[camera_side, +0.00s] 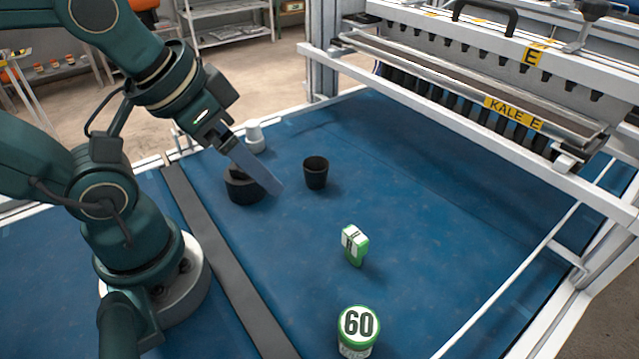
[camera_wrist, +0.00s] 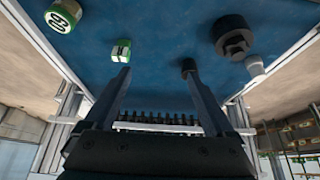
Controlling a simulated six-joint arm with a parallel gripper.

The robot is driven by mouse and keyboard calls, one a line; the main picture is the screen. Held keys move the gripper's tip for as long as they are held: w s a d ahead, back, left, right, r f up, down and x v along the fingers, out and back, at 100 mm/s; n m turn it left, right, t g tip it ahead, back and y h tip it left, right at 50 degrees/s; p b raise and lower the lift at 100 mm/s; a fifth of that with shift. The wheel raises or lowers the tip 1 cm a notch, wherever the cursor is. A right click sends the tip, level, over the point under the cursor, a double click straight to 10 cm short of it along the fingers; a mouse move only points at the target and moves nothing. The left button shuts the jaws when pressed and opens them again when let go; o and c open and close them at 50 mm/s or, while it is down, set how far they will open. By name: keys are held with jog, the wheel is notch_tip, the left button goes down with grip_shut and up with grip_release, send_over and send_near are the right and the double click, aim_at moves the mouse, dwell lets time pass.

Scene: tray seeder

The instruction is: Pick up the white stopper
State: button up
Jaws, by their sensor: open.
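The white stopper (camera_side: 255,138) stands on the blue mat behind the dark round piece, towards the back left in the side view. It also shows in the wrist view (camera_wrist: 255,66), near the right edge of the mat, outside the right finger. My gripper (camera_side: 272,188) points down and to the right, above the mat, and in the side view it lies in front of the stopper and apart from it. In the wrist view its two fingers (camera_wrist: 158,73) are wide apart with nothing held between them.
A black round piece with a stepped top (camera_side: 243,190) is partly covered by my gripper. A small black cup (camera_side: 316,172), a green-and-white block (camera_side: 353,245) and a round tub marked 60 (camera_side: 358,330) stand on the mat (camera_side: 430,200). The seeder frame (camera_side: 480,95) rises behind at right.

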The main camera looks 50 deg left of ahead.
jog(key=shift+c, duration=0.9)
